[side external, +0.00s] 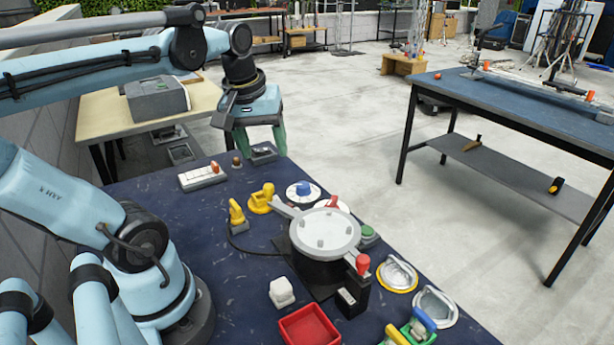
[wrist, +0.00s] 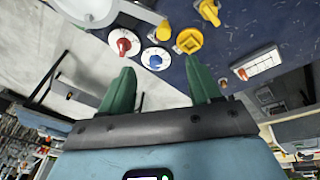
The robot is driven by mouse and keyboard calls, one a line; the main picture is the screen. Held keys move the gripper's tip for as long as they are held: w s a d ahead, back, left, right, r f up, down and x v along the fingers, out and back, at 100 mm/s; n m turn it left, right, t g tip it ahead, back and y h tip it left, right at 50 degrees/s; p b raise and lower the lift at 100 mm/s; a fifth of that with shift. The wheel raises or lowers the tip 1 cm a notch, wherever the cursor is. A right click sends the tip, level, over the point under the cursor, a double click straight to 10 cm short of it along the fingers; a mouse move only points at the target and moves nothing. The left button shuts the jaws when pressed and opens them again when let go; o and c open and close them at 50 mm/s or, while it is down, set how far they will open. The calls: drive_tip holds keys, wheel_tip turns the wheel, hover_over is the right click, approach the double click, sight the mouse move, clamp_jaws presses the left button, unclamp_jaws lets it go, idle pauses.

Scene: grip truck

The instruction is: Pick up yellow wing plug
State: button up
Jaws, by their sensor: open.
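The other, a slimmer upright yellow piece (side external: 237,213) on a grey base, also shows in the wrist view (wrist: 209,12). My gripper (side external: 260,147) points down near the table's far end, beyond and above both pieces. Its green fingers (wrist: 158,70) are open and empty, apart from everything.
A pot-like device with a grey lid (side external: 325,232) stands mid-table. Close to the yellow pieces are a blue knob on a white disc (side external: 303,190), a red knob (wrist: 122,44) and a white switch box (side external: 202,176). A red tray (side external: 308,326) is at the front.

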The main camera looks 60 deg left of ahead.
sight(234, 204)
drive_tip(key=s+a+n+g+h, duration=0.1)
drive_tip(key=s+a+n+g, duration=0.2)
drive_tip(key=s+a+n, duration=0.3)
drive_tip(key=shift+n, duration=0.7)
drive_tip(key=shift+w+f, duration=0.2)
drive_tip(key=shift+f, duration=4)
drive_tip(key=shift+w+f, duration=0.2)
drive_tip(key=shift+f, duration=3.95)
clamp_jaws()
